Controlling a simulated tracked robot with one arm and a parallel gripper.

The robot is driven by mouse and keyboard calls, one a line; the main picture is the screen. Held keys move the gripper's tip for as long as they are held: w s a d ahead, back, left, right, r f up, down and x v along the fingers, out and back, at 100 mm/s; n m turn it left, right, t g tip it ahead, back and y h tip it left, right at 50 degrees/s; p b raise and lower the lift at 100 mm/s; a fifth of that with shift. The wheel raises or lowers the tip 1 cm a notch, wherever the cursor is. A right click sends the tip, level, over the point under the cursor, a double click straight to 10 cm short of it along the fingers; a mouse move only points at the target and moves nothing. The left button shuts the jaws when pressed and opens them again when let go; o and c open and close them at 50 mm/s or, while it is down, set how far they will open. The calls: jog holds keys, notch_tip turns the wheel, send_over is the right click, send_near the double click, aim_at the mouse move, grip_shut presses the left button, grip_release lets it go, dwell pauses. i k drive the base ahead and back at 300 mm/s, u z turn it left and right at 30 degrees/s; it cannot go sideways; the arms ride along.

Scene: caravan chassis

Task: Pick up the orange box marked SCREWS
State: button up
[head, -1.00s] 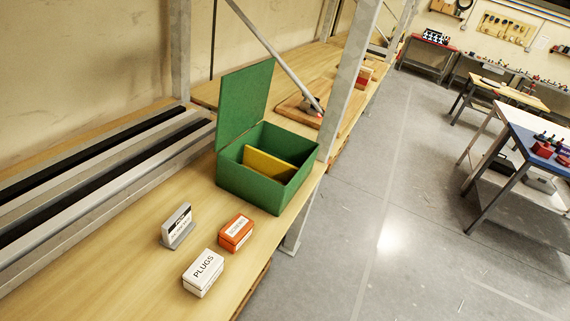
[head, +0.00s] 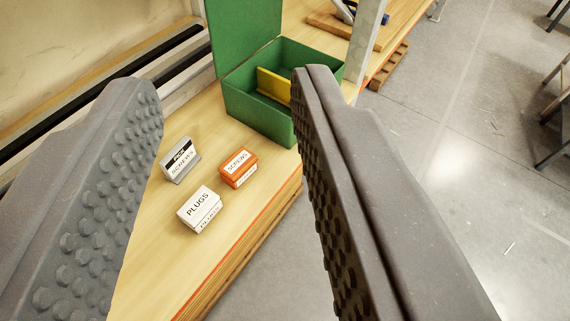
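The orange box (head: 239,168) with a white label reading SCREWS sits on the wooden shelf. It stands between a white box (head: 199,208) marked PLUGS, in front and to its left, and the open green box behind it.
The open green box (head: 262,117) with a yellow divider (head: 273,86) stands behind the small boxes, its lid raised. Metal rails lie along the shelf's left side. The shelf's right edge (head: 250,236) drops to the grey floor. A metal post (head: 366,40) stands beyond.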

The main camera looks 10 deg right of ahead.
aim_at(238, 169)
jog(key=z, duration=0.2)
jog(key=i, duration=1)
jog(key=u, duration=0.05)
